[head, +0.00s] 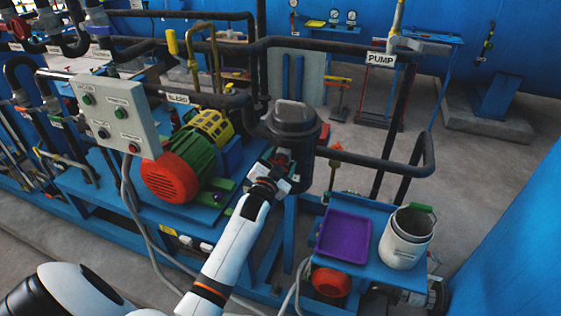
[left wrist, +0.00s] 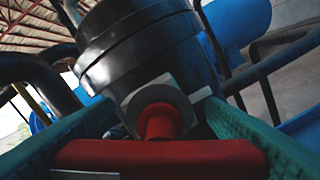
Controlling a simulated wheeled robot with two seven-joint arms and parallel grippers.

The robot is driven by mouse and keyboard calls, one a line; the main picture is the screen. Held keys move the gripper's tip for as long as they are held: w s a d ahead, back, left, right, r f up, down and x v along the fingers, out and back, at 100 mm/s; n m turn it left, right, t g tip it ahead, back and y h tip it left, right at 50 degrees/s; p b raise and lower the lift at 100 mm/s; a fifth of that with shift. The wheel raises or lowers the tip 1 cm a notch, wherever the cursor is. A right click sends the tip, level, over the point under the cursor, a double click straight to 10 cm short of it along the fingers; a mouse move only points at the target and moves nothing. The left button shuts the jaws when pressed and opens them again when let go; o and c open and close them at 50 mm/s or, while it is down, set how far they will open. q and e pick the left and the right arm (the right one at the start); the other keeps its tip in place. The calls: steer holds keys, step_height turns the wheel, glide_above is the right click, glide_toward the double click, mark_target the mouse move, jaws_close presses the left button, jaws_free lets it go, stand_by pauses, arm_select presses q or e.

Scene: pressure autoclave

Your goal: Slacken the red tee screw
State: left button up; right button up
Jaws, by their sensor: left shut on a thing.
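The red tee screw (left wrist: 160,160) has a red crossbar and a red stem that runs into a grey round boss (left wrist: 160,100) on the side of a dark lidded vessel (left wrist: 140,45). In the left wrist view my left gripper (left wrist: 160,155) has one green-padded finger on each side of the crossbar and is shut on it. In the head view the left gripper (head: 276,170) is at the near side of the dark vessel (head: 292,125), and it mostly hides the screw. My right gripper is not in view.
A purple tray (head: 344,236) and a white bucket (head: 405,240) stand on a blue shelf at the right. A red and green motor (head: 175,175) and a grey control box (head: 112,115) are left of the vessel. Black pipes run behind and right of it.

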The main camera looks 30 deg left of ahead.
arm_select(q)
steer(key=o, duration=1)
steer(key=shift+s+d+f, duration=0.15)
steer(key=shift+s, duration=0.4)
steer(key=shift+b+v, duration=1.8)
steer(key=shift+v, duration=3.7)
